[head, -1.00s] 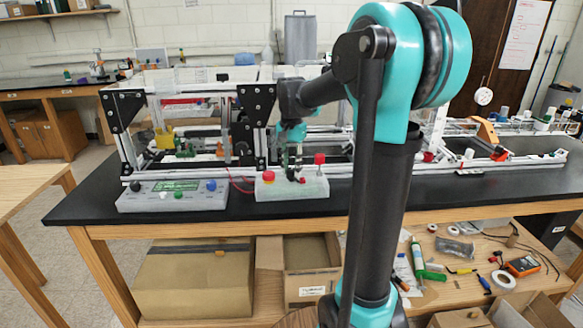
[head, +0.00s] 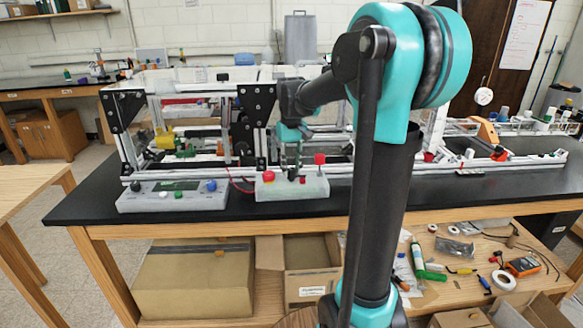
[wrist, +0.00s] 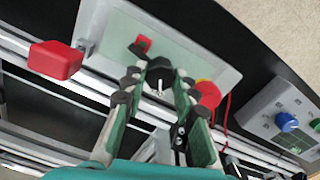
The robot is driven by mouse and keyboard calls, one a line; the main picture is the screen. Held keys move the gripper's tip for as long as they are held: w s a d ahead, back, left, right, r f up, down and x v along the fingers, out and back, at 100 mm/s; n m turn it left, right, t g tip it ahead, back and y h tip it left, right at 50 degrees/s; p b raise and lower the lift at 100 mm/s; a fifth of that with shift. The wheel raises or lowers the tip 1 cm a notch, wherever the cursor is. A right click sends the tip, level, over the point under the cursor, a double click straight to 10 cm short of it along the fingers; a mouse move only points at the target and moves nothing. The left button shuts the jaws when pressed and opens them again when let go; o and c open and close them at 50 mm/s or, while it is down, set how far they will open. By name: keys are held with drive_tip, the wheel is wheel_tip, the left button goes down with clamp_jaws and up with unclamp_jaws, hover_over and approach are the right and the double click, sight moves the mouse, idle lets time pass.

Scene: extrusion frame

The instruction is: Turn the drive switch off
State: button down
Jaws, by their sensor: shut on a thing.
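A pale grey control box (head: 320,186) sits on the black bench in the head view. My gripper (head: 298,176) points down at the top of this box. In the wrist view, my gripper (wrist: 159,78) is shut on a dark round switch (wrist: 160,65) with a thin pale lever, on the box face (wrist: 115,32). The fingertips partly hide the switch, and its setting cannot be read. A small red part (wrist: 140,45) lies just beyond the fingertips. A red button on a yellow base (wrist: 207,93) is close beside the right finger.
A red block-shaped handle (wrist: 55,60) stands at the box's other end. A second grey panel (head: 172,196) with several coloured knobs is to the left. The extrusion frame (head: 258,130) rises behind the box. The bench front (head: 270,212) is clear.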

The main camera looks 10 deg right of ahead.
sight(291, 170)
drive_tip(key=shift+n, duration=1.2)
drive_tip(key=c, duration=1.2)
unclamp_jaws()
drive_tip(key=shift+r, duration=0.1)
wheel_tip(291, 170, up, 12)
drive_tip(key=shift+f, duration=0.1)
